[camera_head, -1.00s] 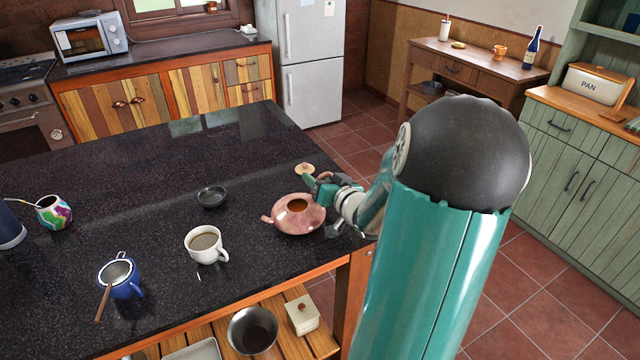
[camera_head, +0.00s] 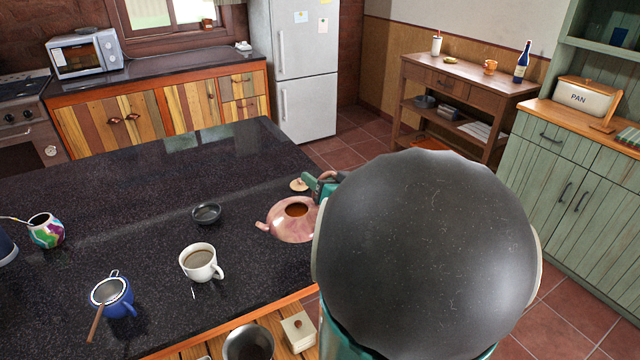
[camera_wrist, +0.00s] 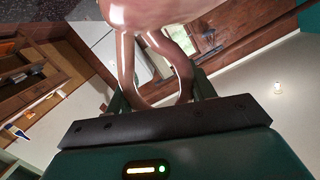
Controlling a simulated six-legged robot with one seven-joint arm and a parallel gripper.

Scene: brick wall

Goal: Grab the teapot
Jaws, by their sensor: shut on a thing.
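The pinkish copper teapot (camera_head: 291,224) is at the right side of the dark island top, its spout to the left and its open top showing. My gripper (camera_wrist: 160,96) is shut on the teapot's handle loop, which shows in the wrist view (camera_wrist: 126,65) below the teapot's rounded body. In the head view my black arm joint hides the right part of the teapot and most of the gripper. The small round lid (camera_head: 299,185) lies on the island just behind the teapot. I cannot tell whether the teapot's base touches the island.
A white coffee mug (camera_head: 200,264), a small dark bowl (camera_head: 206,213), a blue strainer cup (camera_head: 118,304) and a colourful gourd cup (camera_head: 46,231) stand left of the teapot. A metal bowl and white box (camera_head: 298,331) sit on the lower shelf. The island's back is clear.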

